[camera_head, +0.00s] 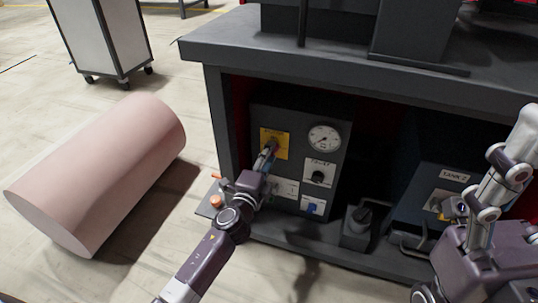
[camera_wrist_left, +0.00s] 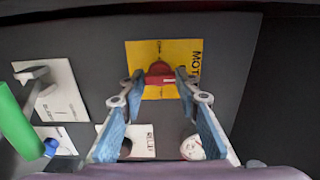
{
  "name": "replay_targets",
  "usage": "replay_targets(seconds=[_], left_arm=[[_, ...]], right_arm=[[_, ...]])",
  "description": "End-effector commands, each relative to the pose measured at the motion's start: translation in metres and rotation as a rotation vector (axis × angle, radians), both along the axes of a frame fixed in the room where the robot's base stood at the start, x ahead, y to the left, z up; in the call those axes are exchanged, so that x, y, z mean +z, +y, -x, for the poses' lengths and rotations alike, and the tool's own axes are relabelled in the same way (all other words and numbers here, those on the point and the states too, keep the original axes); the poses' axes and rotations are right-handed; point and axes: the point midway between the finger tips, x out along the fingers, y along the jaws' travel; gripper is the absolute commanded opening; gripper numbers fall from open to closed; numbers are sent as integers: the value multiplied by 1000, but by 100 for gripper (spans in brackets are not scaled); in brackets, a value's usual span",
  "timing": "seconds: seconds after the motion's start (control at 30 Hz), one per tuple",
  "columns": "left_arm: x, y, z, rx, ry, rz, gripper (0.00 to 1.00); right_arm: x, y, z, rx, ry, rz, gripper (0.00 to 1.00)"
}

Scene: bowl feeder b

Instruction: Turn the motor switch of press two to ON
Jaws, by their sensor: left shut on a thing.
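The motor switch is a red knob (camera_wrist_left: 159,74) on a yellow plate (camera_head: 273,143) at the upper left of a dark control panel (camera_head: 331,190). In the left wrist view the yellow plate (camera_wrist_left: 185,52) carries partly readable lettering starting "MOT". My left gripper (camera_head: 268,158) reaches the plate from the front. Its two blue-padded fingers (camera_wrist_left: 160,82) are shut on the red knob, one on each side. In the head view the gripper hides the knob. The ON and OFF marks are too small to read. My right arm shows at the right edge; its fingertips do not show.
The panel also has a round gauge (camera_head: 323,138), a black knob (camera_head: 318,177) and a blue knob (camera_head: 311,208). A box labelled TANK 2 (camera_head: 453,176) stands right, under the dark bench (camera_head: 225,49). A large pink cylinder (camera_head: 100,170) lies on the floor at left.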

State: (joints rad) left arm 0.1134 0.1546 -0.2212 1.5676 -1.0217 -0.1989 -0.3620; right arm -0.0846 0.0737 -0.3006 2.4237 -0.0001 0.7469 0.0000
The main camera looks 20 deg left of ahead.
Motion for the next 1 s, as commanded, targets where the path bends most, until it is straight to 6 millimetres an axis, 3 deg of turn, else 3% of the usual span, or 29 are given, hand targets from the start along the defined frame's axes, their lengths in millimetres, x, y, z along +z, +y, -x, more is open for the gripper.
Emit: replay_targets(seconds=[0.5, 0.53, 0.67, 1.0], left_arm=[[-1, -1, 0, -3, 0, -19, 6], [-1, -1, 0, -3, 0, -19, 32], [-1, -1, 0, -2, 0, -19, 46], [-1, 0, 3, -1, 0, -19, 47]], right_arm=[[0, 0, 1, 0, -2, 0, 63], [0, 0, 1, -1, -2, 0, 63], [0, 0, 1, -1, -2, 0, 63], [0, -1, 2, -1, -4, 2, 63]])
